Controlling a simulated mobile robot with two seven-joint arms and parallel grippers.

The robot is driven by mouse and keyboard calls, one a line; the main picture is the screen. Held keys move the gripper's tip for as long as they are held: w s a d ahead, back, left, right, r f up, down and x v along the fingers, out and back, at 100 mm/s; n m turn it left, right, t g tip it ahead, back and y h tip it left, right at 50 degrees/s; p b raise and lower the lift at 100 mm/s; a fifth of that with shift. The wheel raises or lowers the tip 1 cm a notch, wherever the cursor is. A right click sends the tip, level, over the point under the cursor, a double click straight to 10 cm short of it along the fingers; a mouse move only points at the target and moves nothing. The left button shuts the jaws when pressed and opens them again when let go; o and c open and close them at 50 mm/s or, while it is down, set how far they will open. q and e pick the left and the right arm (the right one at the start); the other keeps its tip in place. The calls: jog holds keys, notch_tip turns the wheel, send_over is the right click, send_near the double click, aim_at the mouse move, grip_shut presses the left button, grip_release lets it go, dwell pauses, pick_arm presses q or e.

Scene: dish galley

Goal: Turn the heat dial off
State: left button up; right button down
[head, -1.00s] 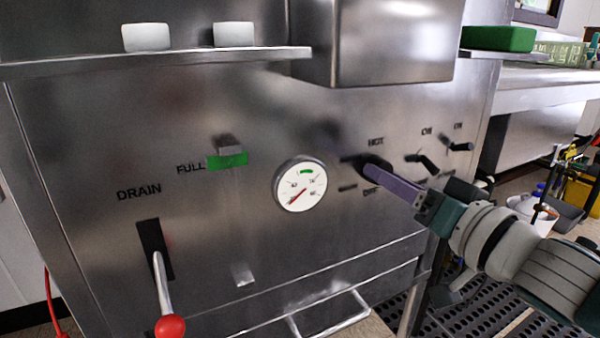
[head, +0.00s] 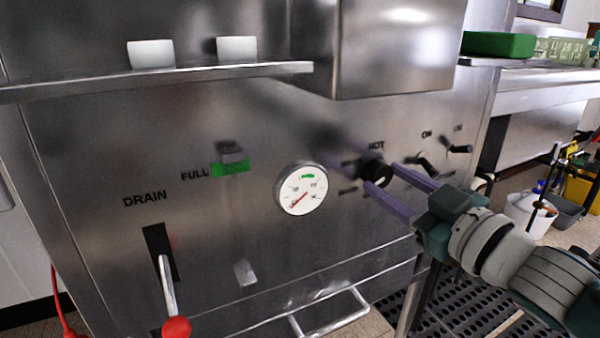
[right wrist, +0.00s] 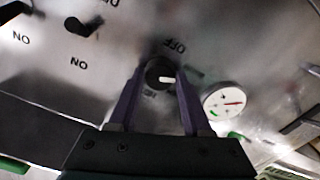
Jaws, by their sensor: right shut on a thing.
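The black heat dial (head: 375,172) is on the steel front panel, beneath the HOT label. In the right wrist view the dial (right wrist: 157,73) sits between my two purple fingers, with its white mark pointing right, between the OFF and HOT labels. My right gripper (head: 381,175) has one finger on each side of the dial and is shut on it. It also shows in the right wrist view (right wrist: 158,79). The OFF label is partly hidden in the head view. My left gripper is not in view.
A round gauge (head: 301,188) is left of the dial, its red needle toward lower left. Two black switches (head: 427,168) with ON labels are to the right. A red-knobbed drain lever (head: 168,290) is at lower left. A steel box (head: 395,50) juts out above the dial.

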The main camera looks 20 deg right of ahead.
jog(key=n, duration=0.9)
jog(key=shift+n+b, duration=0.3)
jog(key=shift+n, duration=0.1)
jog(key=shift+r+n, duration=0.1)
jog(key=shift+n, duration=1.8)
jog(key=shift+c, duration=1.7)
grip_release()
jog(key=shift+s, duration=0.15)
